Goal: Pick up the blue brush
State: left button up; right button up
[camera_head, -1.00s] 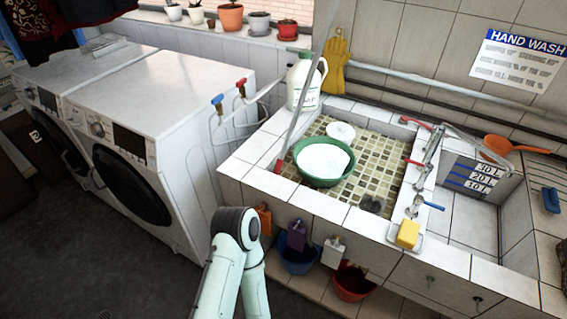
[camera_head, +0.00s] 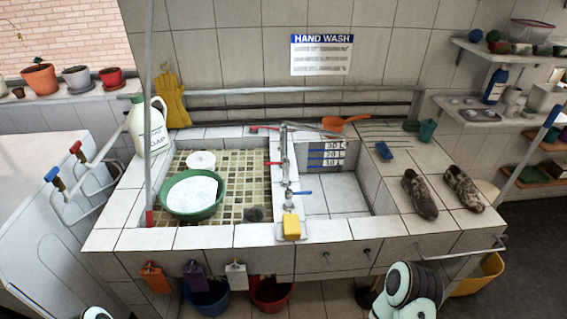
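The blue brush (camera_head: 384,151) lies on the tiled counter to the right of the sink's deep basin, in front of a ribbed draining area. Nothing touches it from my side. Parts of my arms show at the bottom edge, one at the lower left and one at the lower right. Neither of my grippers is in view.
A green tub (camera_head: 193,212) of white suds sits in the tiled left basin. A yellow sponge (camera_head: 291,226) lies on the front ledge. Dirty shoes (camera_head: 420,196) stand right of the brush.

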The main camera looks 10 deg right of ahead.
aim_at(384, 151)
jog(key=l+u, duration=0.3)
jog(key=l, duration=1.3)
jog(key=k+l+u, duration=0.1)
jog(key=l, duration=0.25)
jog(key=k+l+u, duration=0.1)
jog(key=l, duration=0.3)
jog(key=k+l, duration=0.1)
jog(key=l, duration=0.25)
jog(key=k+l+u, duration=0.2)
jog(key=l, duration=0.25)
jog(key=k+l+u, duration=0.2)
jog(key=k+l, duration=0.2)
